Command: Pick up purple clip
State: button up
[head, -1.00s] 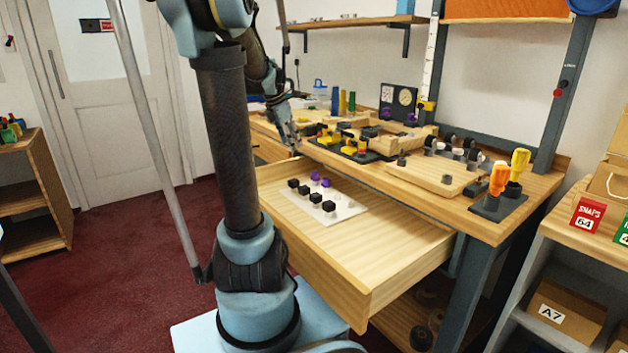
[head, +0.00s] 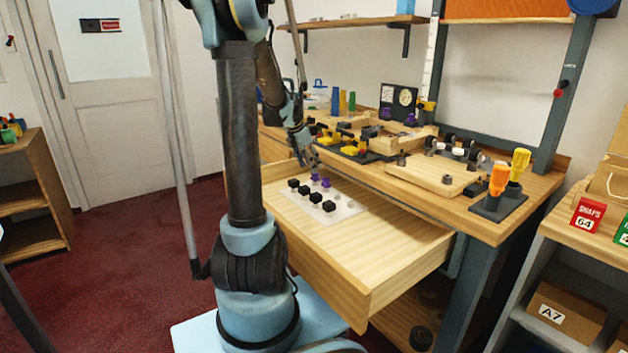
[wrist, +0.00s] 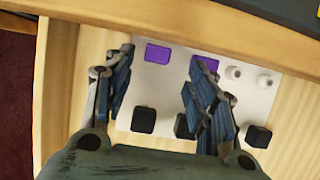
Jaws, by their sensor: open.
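Two purple clips sit side by side on a white card (head: 347,211) in the open drawer. One purple clip (wrist: 157,53) shows between my fingers in the wrist view, farther from the palm than the fingertips' middle. The other purple clip (wrist: 205,64) is partly hidden by my right finger. In the head view the clips show as small purple pieces, one of them here (head: 326,183). My gripper (wrist: 155,78) is open and empty above the card. In the head view my gripper (head: 309,163) hangs just over the back of the card.
Several black clips, one here (wrist: 143,119), and small pale pegs (wrist: 233,73) share the card. The drawer (head: 390,262) has bare floor to the right. The counter (head: 440,205) overhangs its back, holding fixtures and orange and yellow-handled tools (head: 499,178).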

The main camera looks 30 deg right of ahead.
aim_at(315, 179)
jog(key=shift+w+x, duration=0.1)
jog(key=shift+x, duration=1.5)
jog(key=shift+w+x, duration=0.15)
jog(key=shift+x, duration=1.45)
jog(key=shift+a, duration=0.25)
jog(key=c, duration=0.8)
